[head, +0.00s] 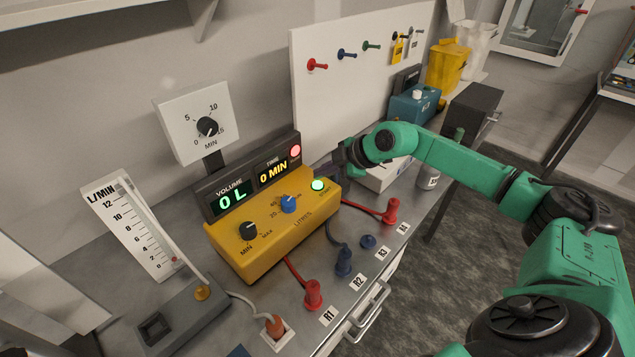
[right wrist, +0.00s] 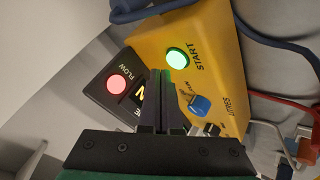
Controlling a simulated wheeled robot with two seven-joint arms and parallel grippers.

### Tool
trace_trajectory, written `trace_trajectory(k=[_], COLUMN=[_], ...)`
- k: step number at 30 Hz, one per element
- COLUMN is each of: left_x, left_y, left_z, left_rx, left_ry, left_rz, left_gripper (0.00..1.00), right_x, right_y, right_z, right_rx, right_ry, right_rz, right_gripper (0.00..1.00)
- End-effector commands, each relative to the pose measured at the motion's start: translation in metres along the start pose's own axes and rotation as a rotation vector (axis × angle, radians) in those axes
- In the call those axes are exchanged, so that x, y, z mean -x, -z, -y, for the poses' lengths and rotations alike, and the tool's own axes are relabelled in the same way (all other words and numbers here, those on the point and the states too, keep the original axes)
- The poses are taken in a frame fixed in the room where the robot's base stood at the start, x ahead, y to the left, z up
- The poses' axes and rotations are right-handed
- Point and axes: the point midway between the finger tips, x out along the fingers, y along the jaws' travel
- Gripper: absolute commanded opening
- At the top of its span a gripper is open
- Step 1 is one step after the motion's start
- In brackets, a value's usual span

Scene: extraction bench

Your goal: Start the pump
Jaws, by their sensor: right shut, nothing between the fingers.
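The yellow pump box (head: 262,255) stands on the metal bench. Its START button (head: 317,185) glows green at the upper right corner; it also shows in the right wrist view (right wrist: 177,57). The display bar (head: 222,180) behind reads volume 0 L and time 0 MIN. A round red FLOW light (head: 295,151) is lit at its right end. A blue LITRES knob (head: 289,204) and a black MIN–MAX knob (head: 248,231) sit on the box. My right gripper (right wrist: 160,76) is shut and empty, its tips close beside the START button; I cannot tell whether they touch. My left gripper is out of view.
A flow gauge (head: 137,232) and a timer dial (head: 207,127) stand at the left. A blue box (head: 413,106) stands behind my right arm. A pegboard (head: 350,85) backs the bench.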

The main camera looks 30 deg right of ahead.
Motion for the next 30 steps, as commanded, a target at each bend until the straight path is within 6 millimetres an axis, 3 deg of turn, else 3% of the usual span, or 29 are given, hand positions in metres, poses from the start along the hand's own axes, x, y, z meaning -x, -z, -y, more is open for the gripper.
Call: trace_trajectory(k=[15,30], left_x=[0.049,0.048], left_y=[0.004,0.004], left_z=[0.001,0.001], left_rx=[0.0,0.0], left_ry=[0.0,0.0], left_rz=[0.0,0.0], left_gripper=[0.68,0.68], right_x=[0.035,0.035], right_y=[0.026,0.025], right_z=[-0.026,-0.025], right_rx=[0.0,0.0], right_ry=[0.0,0.0], right_rz=[0.0,0.0], right_gripper=[0.0,0.0])
